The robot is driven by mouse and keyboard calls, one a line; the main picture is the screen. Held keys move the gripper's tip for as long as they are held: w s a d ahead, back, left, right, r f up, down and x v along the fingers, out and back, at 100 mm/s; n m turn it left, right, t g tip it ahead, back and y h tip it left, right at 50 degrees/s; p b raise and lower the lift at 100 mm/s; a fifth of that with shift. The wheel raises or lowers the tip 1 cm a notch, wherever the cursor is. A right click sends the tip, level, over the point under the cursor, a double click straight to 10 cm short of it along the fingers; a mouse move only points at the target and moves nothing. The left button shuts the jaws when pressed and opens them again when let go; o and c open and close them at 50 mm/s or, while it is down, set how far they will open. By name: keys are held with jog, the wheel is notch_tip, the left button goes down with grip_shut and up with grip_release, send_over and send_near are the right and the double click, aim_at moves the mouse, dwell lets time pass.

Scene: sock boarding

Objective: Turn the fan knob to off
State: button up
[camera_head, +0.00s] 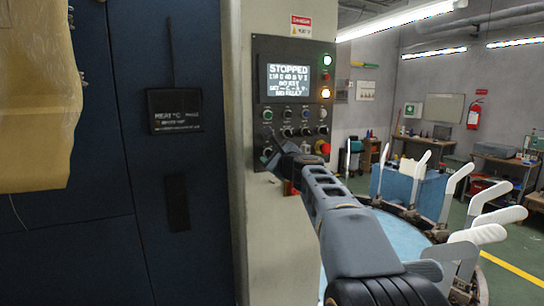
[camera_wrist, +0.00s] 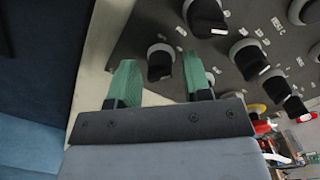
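The control panel (camera_head: 286,92) has a lit screen reading STOPPED and several black knobs below it. My gripper (camera_head: 272,157) is at the panel's lower left corner. In the wrist view my gripper (camera_wrist: 160,74) has its two green fingers apart, with a black knob (camera_wrist: 160,64) in the gap between them. The fingers do not visibly touch this knob. Another black knob (camera_wrist: 206,17) lies just beyond the right finger. The knob labels are too small to read, so I cannot tell which one is the fan knob.
A red button (camera_head: 323,147) sits right of my gripper. A yellowish sheet (camera_head: 38,95) hangs at the left before a dark blue cabinet (camera_head: 95,200). A round blue table (camera_head: 358,245) with several white sock forms (camera_head: 492,217) around it stands at the right.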

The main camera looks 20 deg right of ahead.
jog(key=c, duration=0.7)
jog(key=shift+c, duration=0.2)
jog(key=n+b, duration=0.6)
jog(key=n, duration=0.5)
jog(key=shift+a+r+n+g+b, duration=0.1)
jog(key=shift+n+g+b, duration=0.2)
jog(key=shift+h, duration=0.3)
jog(key=o, duration=0.9)
